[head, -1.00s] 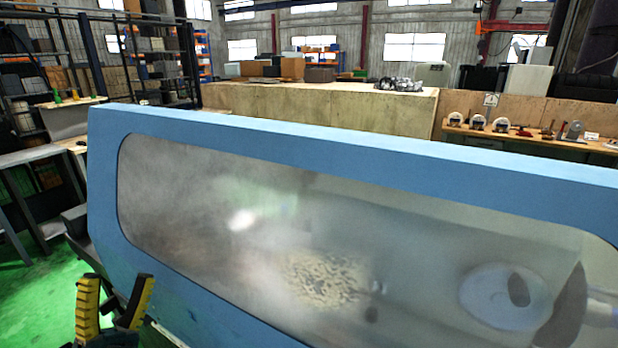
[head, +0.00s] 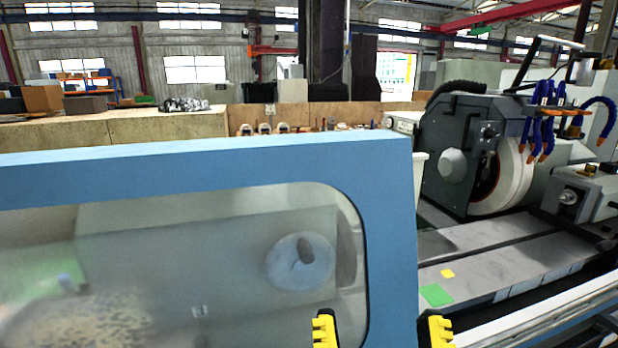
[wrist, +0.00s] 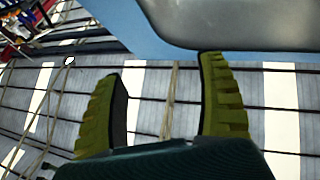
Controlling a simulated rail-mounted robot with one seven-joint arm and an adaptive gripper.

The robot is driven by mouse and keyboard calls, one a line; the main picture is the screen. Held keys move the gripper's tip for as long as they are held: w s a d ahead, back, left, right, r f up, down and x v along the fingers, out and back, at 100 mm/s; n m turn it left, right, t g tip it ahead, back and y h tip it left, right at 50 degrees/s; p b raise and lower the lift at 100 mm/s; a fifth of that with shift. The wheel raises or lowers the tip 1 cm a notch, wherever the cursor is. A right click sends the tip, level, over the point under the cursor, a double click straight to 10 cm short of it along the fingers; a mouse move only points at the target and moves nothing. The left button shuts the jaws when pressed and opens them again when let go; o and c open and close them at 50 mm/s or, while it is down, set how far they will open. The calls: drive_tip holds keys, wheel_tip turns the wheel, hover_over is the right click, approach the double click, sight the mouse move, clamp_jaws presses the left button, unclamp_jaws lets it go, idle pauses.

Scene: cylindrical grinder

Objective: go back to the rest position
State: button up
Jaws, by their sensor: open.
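My gripper (head: 382,332) shows at the bottom of the head view, only its two yellow fingertips. They are well apart, with nothing between them. In the wrist view my gripper (wrist: 160,110) also has its fingers spread and empty. In the head view it is in front of the lower right corner of the blue machine door (head: 391,235). The blue door edge (wrist: 160,45) also shows at the top of the wrist view, beyond the fingertips. I cannot tell the exact gap between fingers and door.
The door's cloudy window (head: 180,240) fills the lower left. Right of the door, the grinder lies open, with its grinding wheel (head: 505,180), blue coolant hoses (head: 545,115) and grey table (head: 480,260). A green patch (head: 436,295) and a yellow patch (head: 447,273) lie on the table.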

drive_tip(key=d+r+m+h+p, duration=0.1)
drive_tip(key=d+r+p, duration=0.2)
drive_tip(key=r+p, duration=3.3)
drive_tip(key=shift+s+r+h+p, duration=0.3)
drive_tip(key=shift+s+r+p, duration=0.1)
drive_tip(key=shift+p, duration=0.7)
drive_tip(key=shift+d, duration=0.1)
